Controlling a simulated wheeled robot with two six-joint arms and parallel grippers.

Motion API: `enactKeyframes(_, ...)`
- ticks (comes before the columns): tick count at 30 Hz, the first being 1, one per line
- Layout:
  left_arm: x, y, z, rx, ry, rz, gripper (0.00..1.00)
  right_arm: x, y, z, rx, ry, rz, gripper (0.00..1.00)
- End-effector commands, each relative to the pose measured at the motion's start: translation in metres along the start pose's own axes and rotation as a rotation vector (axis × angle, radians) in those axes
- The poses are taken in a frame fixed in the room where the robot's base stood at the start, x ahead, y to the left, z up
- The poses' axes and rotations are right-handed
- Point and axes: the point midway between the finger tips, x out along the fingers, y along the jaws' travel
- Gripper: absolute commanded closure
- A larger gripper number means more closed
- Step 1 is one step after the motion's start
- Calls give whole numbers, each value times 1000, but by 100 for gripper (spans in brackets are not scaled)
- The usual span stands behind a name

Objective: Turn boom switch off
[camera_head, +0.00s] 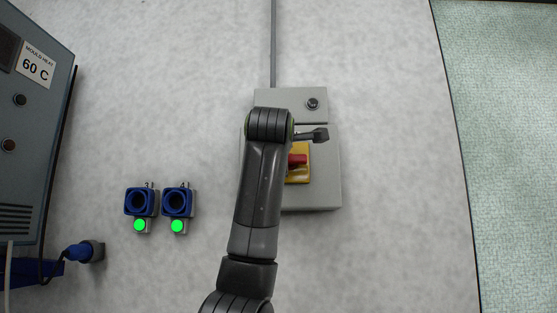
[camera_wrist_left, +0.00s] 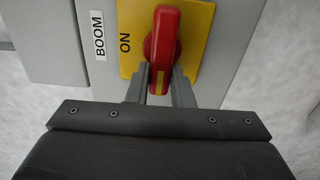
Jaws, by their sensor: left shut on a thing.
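The boom switch is a red rotary handle (camera_wrist_left: 163,48) on a yellow plate (camera_wrist_left: 200,22) marked ON, beside a white BOOM label (camera_wrist_left: 100,37). In the left wrist view the handle stands upright in the picture. My left gripper (camera_wrist_left: 160,88) has one finger on each side of the handle's lower end and is shut on it. In the head view the red handle (camera_head: 298,159) and yellow plate (camera_head: 300,177) show partly on a grey box (camera_head: 325,190). My left arm covers the box's left part, and the fingertips cannot be made out there. My right gripper is out of view.
A smaller grey box with a black button (camera_head: 312,103) sits above the switch box, with a grey conduit (camera_head: 273,45) rising from it. Two blue sockets (camera_head: 140,202) with green lights are at left. A grey cabinet (camera_head: 35,130) marked 60 C stands far left.

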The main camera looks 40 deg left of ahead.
Motion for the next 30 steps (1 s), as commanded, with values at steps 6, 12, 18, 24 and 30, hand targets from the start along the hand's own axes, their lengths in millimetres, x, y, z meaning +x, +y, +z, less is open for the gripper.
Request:
enactKeyframes(6, 1, -2, 0, -1, 0, -6, 100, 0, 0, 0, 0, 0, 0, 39)
enactKeyframes(12, 1, -2, 0, 0, 0, -5, 58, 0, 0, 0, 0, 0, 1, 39)
enactKeyframes(18, 0, -1, 0, 0, 0, -3, 58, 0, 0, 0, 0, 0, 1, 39)
enactKeyframes(24, -8, -2, 0, -1, 0, -1, 58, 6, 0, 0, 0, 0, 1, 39)
enactKeyframes(30, -47, -5, 1, -2, -4, 4, 58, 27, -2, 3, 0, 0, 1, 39)
